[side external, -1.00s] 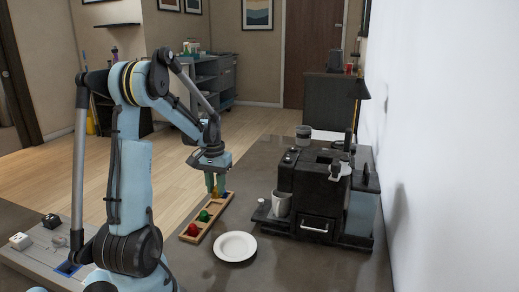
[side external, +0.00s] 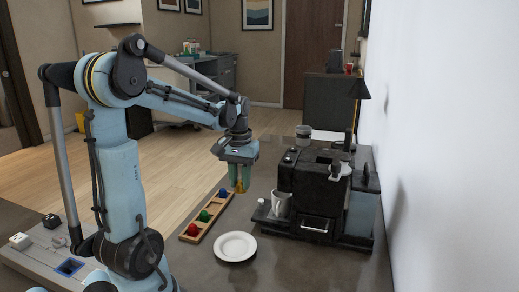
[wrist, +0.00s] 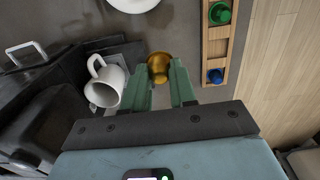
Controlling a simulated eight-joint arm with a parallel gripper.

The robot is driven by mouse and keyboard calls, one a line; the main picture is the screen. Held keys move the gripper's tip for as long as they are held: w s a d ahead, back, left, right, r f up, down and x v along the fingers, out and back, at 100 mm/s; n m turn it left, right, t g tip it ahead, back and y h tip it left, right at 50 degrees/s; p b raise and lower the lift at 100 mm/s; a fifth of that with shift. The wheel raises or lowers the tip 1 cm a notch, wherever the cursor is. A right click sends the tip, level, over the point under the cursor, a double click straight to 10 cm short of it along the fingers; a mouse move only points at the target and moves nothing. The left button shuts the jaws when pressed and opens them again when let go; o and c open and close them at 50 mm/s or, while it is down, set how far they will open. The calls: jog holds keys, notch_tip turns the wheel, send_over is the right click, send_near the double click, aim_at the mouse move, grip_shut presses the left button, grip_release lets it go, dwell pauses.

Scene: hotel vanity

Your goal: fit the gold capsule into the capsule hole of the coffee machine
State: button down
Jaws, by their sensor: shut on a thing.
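The gold capsule (wrist: 159,68) is between my fingertips in the wrist view. My gripper (side external: 239,186) is shut on it, above the counter between the capsule tray and the coffee machine in the side view. The black coffee machine (side external: 311,190) stands to the right of my gripper. An opening shows in its top (side external: 324,159), with a lever beside it, but I cannot tell its depth. In the wrist view part of the machine (wrist: 50,115) is at the left, apart from the capsule.
A white mug (side external: 281,202) stands on the machine's drip tray, close to my gripper in the wrist view (wrist: 104,84). A wooden tray (side external: 192,238) holds red, green and blue capsules. A white plate (side external: 235,247) lies in front.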

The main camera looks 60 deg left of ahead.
jog(key=shift+n, duration=0.6)
jog(key=w+d+r, duration=0.2)
jog(key=w+r, duration=0.2)
jog(key=r, duration=0.1)
jog(key=w+d+r, duration=0.2)
jog(key=w+r, duration=0.2)
jog(key=w, duration=0.1)
jog(key=w+d+r, duration=0.2)
jog(key=w+r, duration=0.3)
jog(key=shift+d+r, duration=0.15)
jog(key=shift+r, duration=0.15)
jog(key=w+d+r+m, duration=0.1)
jog(key=w+d+r, duration=0.1)
jog(key=w+d, duration=0.25)
jog(key=shift+s+d+f, duration=0.1)
jog(key=shift+d+f, duration=0.1)
jog(key=shift+f, duration=1.85)
jog(key=shift+s+d+f, duration=0.1)
jog(key=shift+d+f, duration=0.1)
jog(key=shift+f, duration=1.8)
jog(key=shift+f, duration=0.1)
jog(key=c, duration=0.9)
grip_release()
jog(key=shift+o, duration=0.3)
notch_tip(320, 180, up, 8)
jog(key=shift+r, duration=0.2)
